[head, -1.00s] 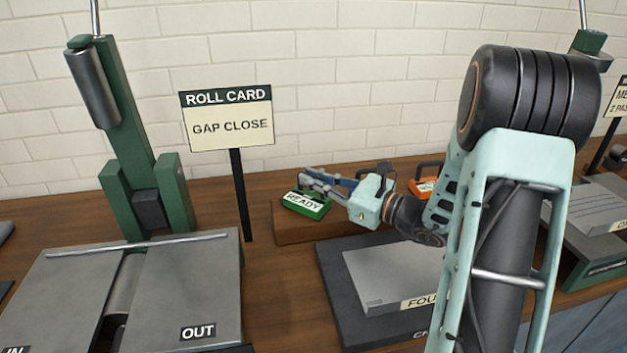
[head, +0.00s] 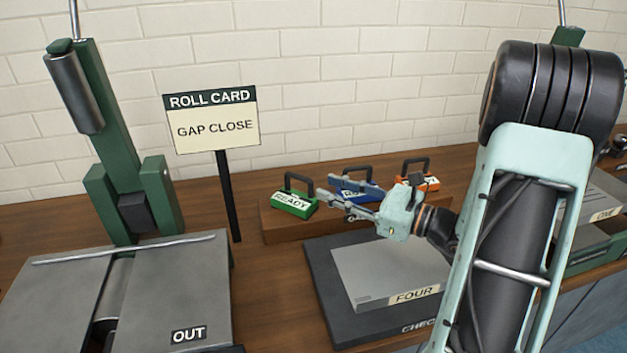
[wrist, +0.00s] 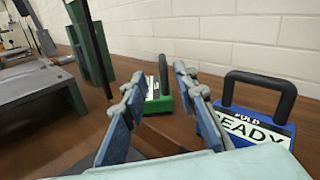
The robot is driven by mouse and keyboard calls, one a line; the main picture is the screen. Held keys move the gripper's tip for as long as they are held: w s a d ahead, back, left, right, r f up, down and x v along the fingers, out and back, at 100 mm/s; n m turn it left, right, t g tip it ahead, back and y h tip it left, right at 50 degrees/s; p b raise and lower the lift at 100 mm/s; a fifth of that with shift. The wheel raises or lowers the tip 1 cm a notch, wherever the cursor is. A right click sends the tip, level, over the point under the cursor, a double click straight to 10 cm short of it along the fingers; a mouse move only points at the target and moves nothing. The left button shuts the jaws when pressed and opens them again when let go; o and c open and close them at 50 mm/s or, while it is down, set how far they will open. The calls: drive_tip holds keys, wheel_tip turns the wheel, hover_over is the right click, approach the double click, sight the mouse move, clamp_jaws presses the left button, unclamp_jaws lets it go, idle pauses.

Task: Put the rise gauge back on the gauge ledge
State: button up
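A green block labelled READY, with a dark handle, (head: 292,203) sits upright at the left end of the wooden gauge ledge (head: 285,230). I cannot read which gauge is the rise gauge. My gripper (head: 326,187) is open and empty, just right of the green block in the head view. In the wrist view the green block (wrist: 157,103) shows beyond and between the spread fingers (wrist: 158,76). A blue block (head: 358,190) is partly hidden behind my fingers in the head view; in the wrist view it (wrist: 246,133) stands right of the right finger.
An orange block (head: 430,183) stands farther right on the ledge. A grey plate labelled FOUR (head: 380,278) lies on a dark base in front. The ROLL CARD sign (head: 212,118) and a roller machine (head: 135,200) stand to the left.

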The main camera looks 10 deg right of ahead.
drive_tip(key=v, duration=0.3)
drive_tip(key=shift+d, duration=0.1)
idle(0.3)
